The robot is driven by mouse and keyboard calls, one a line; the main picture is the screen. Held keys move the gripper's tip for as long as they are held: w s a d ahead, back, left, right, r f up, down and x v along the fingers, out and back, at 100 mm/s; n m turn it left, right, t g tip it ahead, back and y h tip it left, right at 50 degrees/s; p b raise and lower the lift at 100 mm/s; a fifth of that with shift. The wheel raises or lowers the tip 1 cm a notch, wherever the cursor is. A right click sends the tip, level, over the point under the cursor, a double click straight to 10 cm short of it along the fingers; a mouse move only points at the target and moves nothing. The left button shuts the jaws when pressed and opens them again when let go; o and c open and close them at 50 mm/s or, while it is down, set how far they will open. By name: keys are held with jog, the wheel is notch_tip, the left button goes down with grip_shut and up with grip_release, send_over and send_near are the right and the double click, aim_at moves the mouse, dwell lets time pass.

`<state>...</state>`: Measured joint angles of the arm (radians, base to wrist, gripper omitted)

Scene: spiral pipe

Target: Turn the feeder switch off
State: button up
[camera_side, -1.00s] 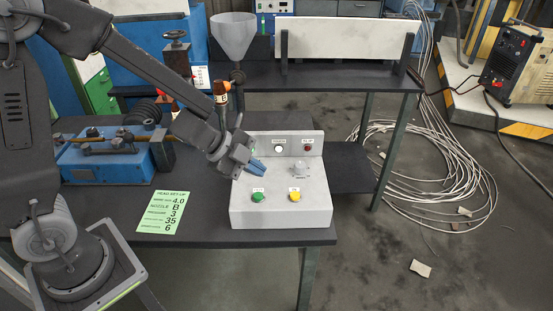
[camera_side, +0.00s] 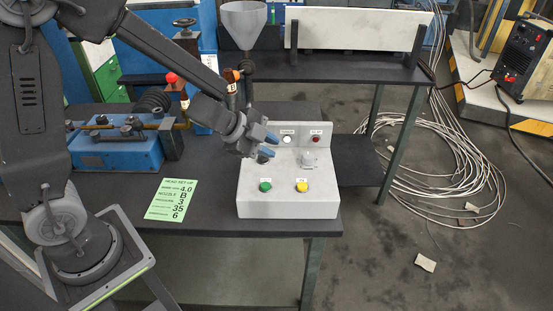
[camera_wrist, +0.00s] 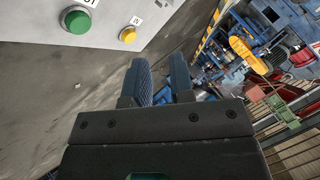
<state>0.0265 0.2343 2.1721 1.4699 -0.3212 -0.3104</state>
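A light grey control box (camera_side: 272,205) stands on the dark bench in the side view. Its sloped face carries a green button (camera_side: 265,187), a yellow button (camera_side: 302,185) and a pale knob (camera_side: 309,159). A dark round part (camera_side: 265,155) sits at the face's upper left, partly behind my fingers. I cannot read which control is the feeder switch. My gripper (camera_side: 268,148) is at the box's upper left, its blue fingers apart and empty. In the wrist view, my gripper (camera_wrist: 162,62) also shows a gap; the green button (camera_wrist: 76,20) and yellow button (camera_wrist: 128,35) lie beyond it.
A white lamp (camera_side: 287,139) and red lamp (camera_side: 316,139) sit on the box's upright back panel. A green sheet (camera_side: 172,200) lies left of the box. A blue machine (camera_side: 110,157) and a funnel (camera_side: 244,24) stand behind. Coiled cables (camera_side: 455,170) lie on the floor.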

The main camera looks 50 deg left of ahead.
jog(key=shift+o, duration=1.2)
jog(key=w+a+r+n+t+y, duration=0.1)
jog(key=w+a+r+n+y, duration=0.1)
jog(key=w+a+n+y, duration=0.2)
jog(key=shift+w+a+n+y, duration=0.3)
jog(key=shift+w+a+n, duration=0.3)
jog(key=shift+w+a, duration=0.1)
jog(key=a+r+n+g+y, duration=0.2)
jog(key=a+n+g+y, duration=0.15)
jog(key=n+g, duration=0.4)
notch_tip(320, 180, up, 2)
jog(key=s+d+n+g+h, duration=0.1)
jog(key=d+n+g+h, duration=0.1)
jog(key=d+n+h, duration=0.15)
jog(key=shift+n, duration=0.4)
jog(key=f, duration=0.9)
jog(key=a+f, duration=0.1)
jog(key=f, duration=0.3)
jog(key=shift+s+f, duration=0.2)
jog(key=shift+s, duration=0.05)
grip_shut()
